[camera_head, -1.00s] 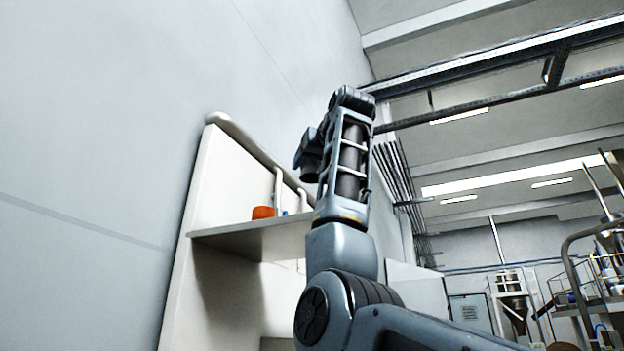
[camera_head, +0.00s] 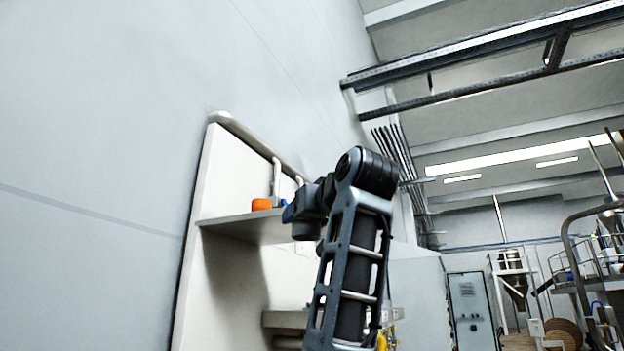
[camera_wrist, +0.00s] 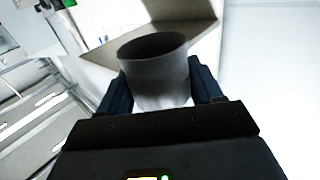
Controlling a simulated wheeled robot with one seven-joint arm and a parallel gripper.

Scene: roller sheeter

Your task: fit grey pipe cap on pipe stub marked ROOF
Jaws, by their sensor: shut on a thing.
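The grey pipe cap (camera_wrist: 160,70) is held between the two dark blue fingers of my gripper (camera_wrist: 163,88) in the wrist view. It looks like a short grey cylinder with its round rim turned away from the gripper. In the head view my gripper is small and partly hidden by my arm, in front of the shelf's right part. White vertical pipes (camera_head: 277,178) rise behind the shelf to a sloping pipe along the panel top. No ROOF marking is legible, and I cannot tell which pipe is the stub.
A pale panel with a shelf (camera_head: 240,228) stands against the wall. An orange object (camera_head: 261,204) sits on the shelf, left of my gripper. A lower ledge (camera_head: 285,319) is below. Overhead rails (camera_head: 480,50) run at upper right. Machinery stands far right.

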